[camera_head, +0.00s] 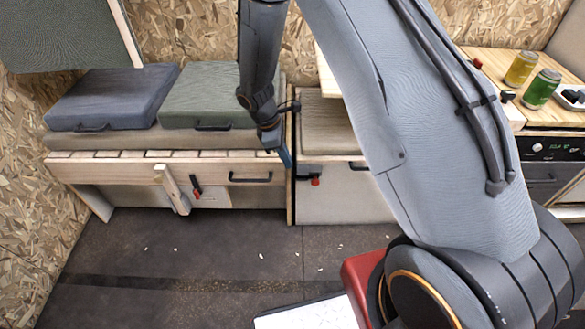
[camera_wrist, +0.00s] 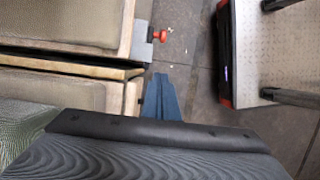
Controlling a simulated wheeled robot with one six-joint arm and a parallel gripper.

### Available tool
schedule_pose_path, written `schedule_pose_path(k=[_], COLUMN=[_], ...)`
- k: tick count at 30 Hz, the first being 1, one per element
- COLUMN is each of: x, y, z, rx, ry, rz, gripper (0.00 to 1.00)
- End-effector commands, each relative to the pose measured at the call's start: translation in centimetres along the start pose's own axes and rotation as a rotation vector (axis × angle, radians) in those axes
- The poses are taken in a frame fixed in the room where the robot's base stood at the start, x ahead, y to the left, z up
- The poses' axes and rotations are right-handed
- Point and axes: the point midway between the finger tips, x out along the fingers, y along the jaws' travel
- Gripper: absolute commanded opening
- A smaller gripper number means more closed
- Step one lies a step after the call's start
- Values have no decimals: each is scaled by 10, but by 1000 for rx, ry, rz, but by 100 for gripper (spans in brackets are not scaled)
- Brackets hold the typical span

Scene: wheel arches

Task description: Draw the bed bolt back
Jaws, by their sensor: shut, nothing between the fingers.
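A black bolt with a red knob (camera_head: 315,182) is on the front of the right-hand bench box, near its left end. Its red knob (camera_wrist: 160,36) also shows in the wrist view, sticking out from the front edge. A second black fitting with a red part (camera_head: 197,191) is on the left bed front, beside a slanted wooden leg (camera_head: 172,187). Which of the two is the bed bolt, I cannot tell. My gripper (camera_head: 286,160) has blue fingers, shut and empty, pointing down at the right end of the bed front. In the wrist view the fingers (camera_wrist: 160,92) are apart from the red knob.
The left bed front has a black pull handle (camera_head: 250,177). Blue-grey (camera_head: 110,97) and green (camera_head: 208,95) cushions lie on the bed. A counter with cans (camera_head: 542,88) stands at right. The dark floor (camera_head: 220,250) in front is mostly clear, with small pale scraps.

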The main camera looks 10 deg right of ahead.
Motion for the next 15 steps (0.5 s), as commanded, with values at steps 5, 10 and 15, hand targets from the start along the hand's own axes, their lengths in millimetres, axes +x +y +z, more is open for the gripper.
schedule_pose_path(k=[5, 10, 15], x=[-16, -19, -18], y=[0, 0, 0], z=[0, 0, 0], rx=[0, 1, 1], ry=[1, 0, 0], rz=[1, -1, 0], gripper=[0, 0, 0])
